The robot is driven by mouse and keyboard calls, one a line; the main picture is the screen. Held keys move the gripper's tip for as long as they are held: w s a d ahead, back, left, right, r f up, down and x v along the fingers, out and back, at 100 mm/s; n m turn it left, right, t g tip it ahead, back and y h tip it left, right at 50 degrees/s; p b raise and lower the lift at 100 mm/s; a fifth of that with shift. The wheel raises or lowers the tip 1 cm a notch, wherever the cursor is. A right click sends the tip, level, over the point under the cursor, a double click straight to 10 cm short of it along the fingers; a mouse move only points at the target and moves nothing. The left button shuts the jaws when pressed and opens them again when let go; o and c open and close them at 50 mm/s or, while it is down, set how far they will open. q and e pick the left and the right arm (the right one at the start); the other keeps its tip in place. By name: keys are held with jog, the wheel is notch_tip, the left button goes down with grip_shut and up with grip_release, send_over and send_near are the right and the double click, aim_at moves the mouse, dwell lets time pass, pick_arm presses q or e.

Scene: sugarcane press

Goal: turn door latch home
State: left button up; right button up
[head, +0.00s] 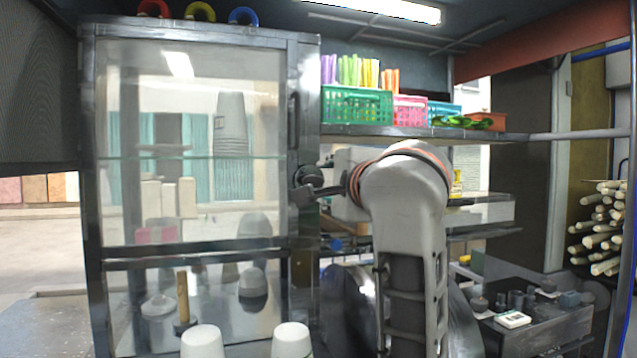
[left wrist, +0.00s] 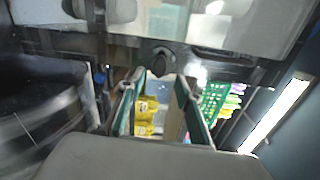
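The glass-fronted cabinet door (head: 190,246) stands at the left in the head view and looks closed in its dark metal frame. A dark round latch knob (head: 304,176) sits on its right frame post. It also shows in the left wrist view (left wrist: 161,62), near the gap between the fingertips. My left gripper (head: 314,181) is at the knob, its two fingers spread apart; in the left wrist view (left wrist: 161,80) nothing is clamped between them. I cannot tell whether a finger touches the knob. The latch's exact angle is unclear. My right gripper is not in view.
A shelf (head: 420,130) to the right holds a green basket (head: 356,107), a pink basket (head: 409,110) and other containers. Cane stalks (head: 603,228) are stacked at far right. A dark counter (head: 545,326) with small items stands at lower right. White cups (head: 292,340) stand low in front.

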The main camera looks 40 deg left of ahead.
pick_arm(q)
jog(key=v, duration=0.5)
jog(key=shift+s+d, duration=0.25)
jog(key=shift+d, duration=0.05)
